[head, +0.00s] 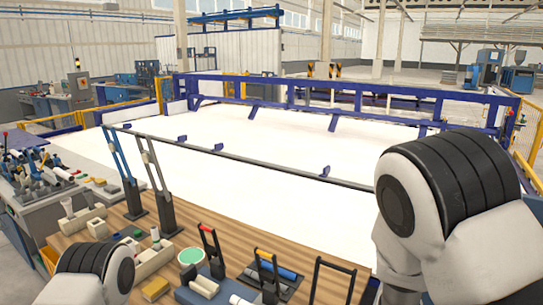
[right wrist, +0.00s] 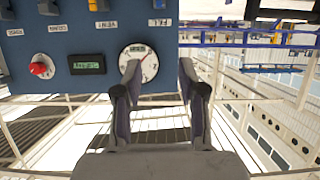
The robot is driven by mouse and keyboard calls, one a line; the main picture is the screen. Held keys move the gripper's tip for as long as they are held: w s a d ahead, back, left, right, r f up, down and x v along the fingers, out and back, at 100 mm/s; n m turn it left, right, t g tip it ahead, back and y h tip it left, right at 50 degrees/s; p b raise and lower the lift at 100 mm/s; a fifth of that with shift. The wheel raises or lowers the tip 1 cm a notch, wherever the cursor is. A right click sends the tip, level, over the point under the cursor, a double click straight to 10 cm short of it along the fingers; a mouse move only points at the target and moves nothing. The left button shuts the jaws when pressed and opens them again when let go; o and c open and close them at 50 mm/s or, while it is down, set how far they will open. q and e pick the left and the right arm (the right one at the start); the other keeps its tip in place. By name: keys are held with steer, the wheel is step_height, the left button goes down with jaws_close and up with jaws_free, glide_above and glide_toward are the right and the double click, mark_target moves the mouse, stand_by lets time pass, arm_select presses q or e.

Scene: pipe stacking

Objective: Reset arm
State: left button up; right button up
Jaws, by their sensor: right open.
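My right gripper (right wrist: 160,75) shows in the right wrist view with its two dark fingers apart and nothing between them. Behind it is a blue control panel (right wrist: 85,28) with a round gauge (right wrist: 138,64), a small green display (right wrist: 87,68) and a red knob (right wrist: 38,69). I cannot tell how far the panel is from the fingers. In the head view my right arm fills the right side and a link of my left arm shows at the lower left. Neither gripper shows there, and my left gripper is in no view.
A wooden workbench (head: 190,215) with tall lever posts (head: 157,185), handled tools (head: 212,246) and a round green-topped container (head: 191,257) lies in front. A cluttered side bench (head: 45,200) stands left. A wide white surface framed by blue rails (head: 300,130) lies beyond, clear.

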steer(key=s+f+n+g+y, duration=0.2)
steer(key=s+f, duration=0.3)
steer(key=f, duration=0.3)
steer(key=s+f+n+g+y, duration=0.15)
steer(key=s+f, duration=0.25)
steer(key=f, duration=0.4)
steer(key=s+a+f+n+g+y, duration=0.15)
steer(key=s+f+g, duration=0.35)
steer(key=s, duration=0.6)
steer(key=s+a+f+n+g+y, duration=0.1)
steer(key=s+a+f+g+y, duration=0.15)
steer(key=s+f, duration=0.65)
arm_select(q)
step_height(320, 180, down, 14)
steer(key=b, duration=1.4)
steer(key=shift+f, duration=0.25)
arm_select(e)
step_height(320, 180, down, 12)
steer(key=s, duration=0.2)
steer(key=shift+s+f, duration=0.25)
